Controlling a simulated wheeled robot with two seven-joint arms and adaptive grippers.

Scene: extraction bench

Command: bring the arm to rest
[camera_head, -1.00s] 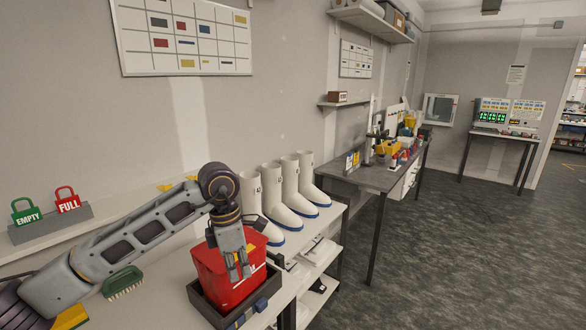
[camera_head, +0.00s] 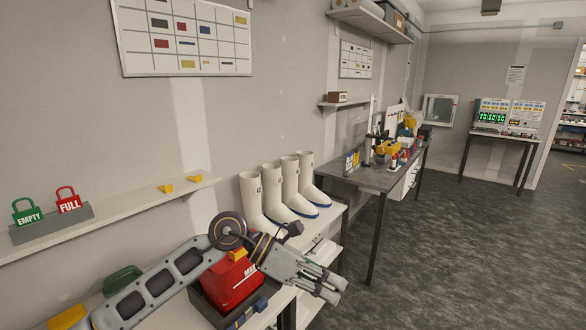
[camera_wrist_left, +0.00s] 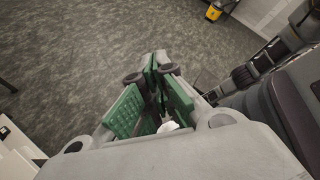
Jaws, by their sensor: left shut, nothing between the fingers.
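My left arm comes in from the lower left in the head view and reaches across the front of the bench. Its gripper (camera_head: 331,287) points right and a little down, past the bench's right edge and over the floor. In the left wrist view the green-padded fingers (camera_wrist_left: 153,92) are together with nothing held, above the grey floor. The forearm covers part of the red container (camera_head: 232,280), which stands in a dark tray (camera_head: 262,314). My right gripper does not show.
White boots (camera_head: 285,196) stand on the bench behind the wrist. Green EMPTY (camera_head: 27,212) and red FULL (camera_head: 69,201) tags stand on the shelf at left. A grey side table (camera_head: 372,178) with equipment stands farther back. The floor at right (camera_head: 450,250) is clear.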

